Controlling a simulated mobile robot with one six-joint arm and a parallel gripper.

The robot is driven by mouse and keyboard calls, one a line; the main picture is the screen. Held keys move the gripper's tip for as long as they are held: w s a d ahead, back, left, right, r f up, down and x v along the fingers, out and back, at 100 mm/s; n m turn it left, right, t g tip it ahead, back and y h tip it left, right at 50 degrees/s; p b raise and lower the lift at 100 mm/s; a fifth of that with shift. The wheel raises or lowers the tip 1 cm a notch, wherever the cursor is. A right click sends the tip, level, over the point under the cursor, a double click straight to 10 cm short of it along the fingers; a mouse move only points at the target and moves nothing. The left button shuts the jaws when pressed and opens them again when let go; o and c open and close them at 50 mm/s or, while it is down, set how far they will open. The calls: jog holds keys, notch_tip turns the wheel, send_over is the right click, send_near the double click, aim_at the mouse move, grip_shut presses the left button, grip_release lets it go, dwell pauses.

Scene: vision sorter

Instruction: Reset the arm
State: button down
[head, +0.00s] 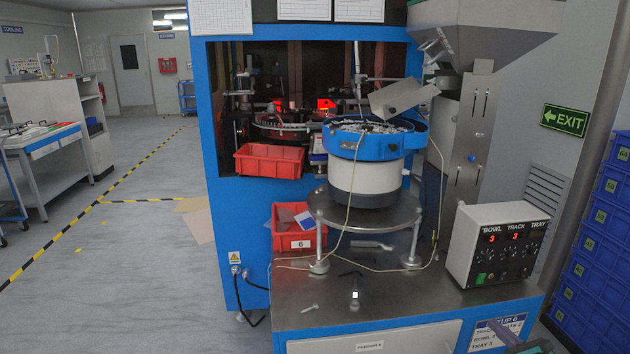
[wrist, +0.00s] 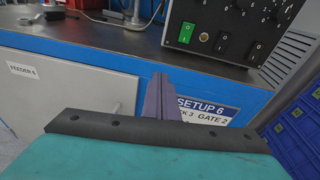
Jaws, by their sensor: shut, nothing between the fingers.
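My gripper (wrist: 159,82) shows in the wrist view as narrow purple fingers pressed together, with nothing between them. They stand in front of the blue cabinet front, beside the SETUP 6 label (wrist: 205,108). In the head view only the end of my gripper (head: 496,325) shows, at the bottom right edge, in front of the SETUP label (head: 484,338) below the bench top. Most of my arm is out of the head view.
The steel bench top (head: 400,300) carries a control box (head: 497,245), a bowl feeder (head: 365,170) on a round stand, a red bin (head: 300,240) and loose tools. Blue crates (head: 598,230) are stacked at the right. Open floor (head: 120,270) lies to the left.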

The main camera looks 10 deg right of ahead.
jog(key=w+a+f+n+g+y, duration=0.2)
jog(key=a+f+n+y, duration=0.15)
jog(key=a+f, duration=0.45)
jog(key=w+a+f+n+g+y, duration=0.25)
jog(key=a+f+n, duration=0.2)
jog(key=a, duration=0.85)
jog(key=s+a+f+n+g+y+p, duration=0.1)
jog(key=s+a+f+n+g, duration=0.25)
jog(key=a, duration=0.55)
jog(key=s+a+f+n+g, duration=0.1)
jog(key=a+f+n+g, duration=0.2)
jog(key=a+f+n, duration=0.4)
jog(key=s+a+f+n+g+h, duration=0.1)
jog(key=s+a+f+n+g, duration=0.5)
jog(key=s+a, duration=0.5)
jog(key=s+a+f+n+g+h, duration=0.1)
jog(key=s+n+g+h, duration=0.1)
jog(key=s+n, duration=0.3)
jog(key=s+a+f+n+g+h+p, duration=0.1)
jog(key=s+a+f+n+g+h, duration=0.1)
jog(key=s+n, duration=0.4)
jog(key=shift+s+a+f+h, duration=0.2)
jog(key=shift+s+h, duration=0.7)
jog(key=shift+s, duration=0.3)
